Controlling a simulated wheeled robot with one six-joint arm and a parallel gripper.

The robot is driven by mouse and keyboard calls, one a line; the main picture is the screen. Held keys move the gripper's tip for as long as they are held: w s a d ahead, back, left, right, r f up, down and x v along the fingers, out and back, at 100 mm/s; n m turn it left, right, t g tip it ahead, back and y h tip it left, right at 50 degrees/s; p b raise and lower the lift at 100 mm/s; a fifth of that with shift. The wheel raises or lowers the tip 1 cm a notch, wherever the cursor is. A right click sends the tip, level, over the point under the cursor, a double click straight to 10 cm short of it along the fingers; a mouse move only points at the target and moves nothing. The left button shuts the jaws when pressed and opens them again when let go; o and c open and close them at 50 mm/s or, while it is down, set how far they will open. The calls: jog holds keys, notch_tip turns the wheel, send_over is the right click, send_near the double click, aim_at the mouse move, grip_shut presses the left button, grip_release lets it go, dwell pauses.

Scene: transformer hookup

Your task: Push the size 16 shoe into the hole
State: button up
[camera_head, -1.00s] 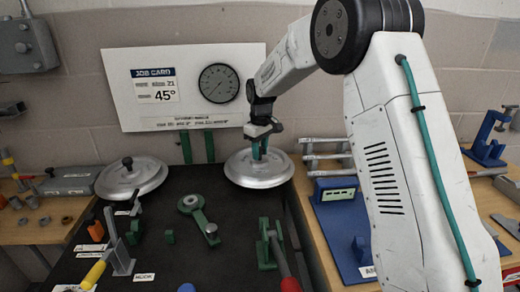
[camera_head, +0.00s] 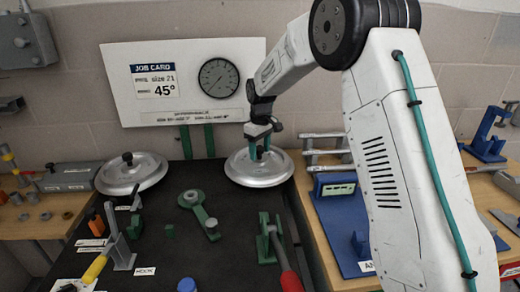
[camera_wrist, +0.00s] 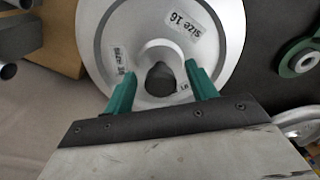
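A silver disc (camera_head: 240,175) lies at the back of the black bench, below the job card. In the wrist view the disc (camera_wrist: 225,50) carries white labels, one reading "size 16" (camera_wrist: 185,36). My gripper (camera_head: 260,157) is low over this disc. Its two teal fingers (camera_wrist: 162,90) are apart, one on each side of the dark centre, with gaps between. Whether they touch the disc is unclear. No separate shoe can be made out.
A second silver disc (camera_head: 140,172) with a black knob lies to the left. A green lever part (camera_head: 200,215), a green clamp with a red handle (camera_head: 280,250) and a yellow-handled tool (camera_head: 95,270) stand nearer. A blue fixture (camera_head: 340,215) is on the right.

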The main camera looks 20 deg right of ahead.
jog(key=shift+r, duration=2.45)
notch_tip(320, 180, up, 8)
jog(key=shift+s+f, duration=0.1)
jog(key=s+d+m, duration=0.1)
jog(key=s+m, duration=0.2)
jog(key=s, duration=2)
jog(key=s+d+r+m+t, duration=0.1)
jog(key=s+d+m, duration=0.1)
jog(key=s, duration=2.1)
jog(key=shift+s+r+m, duration=0.2)
jog(key=shift+s+m, duration=0.1)
jog(key=shift+m, duration=0.6)
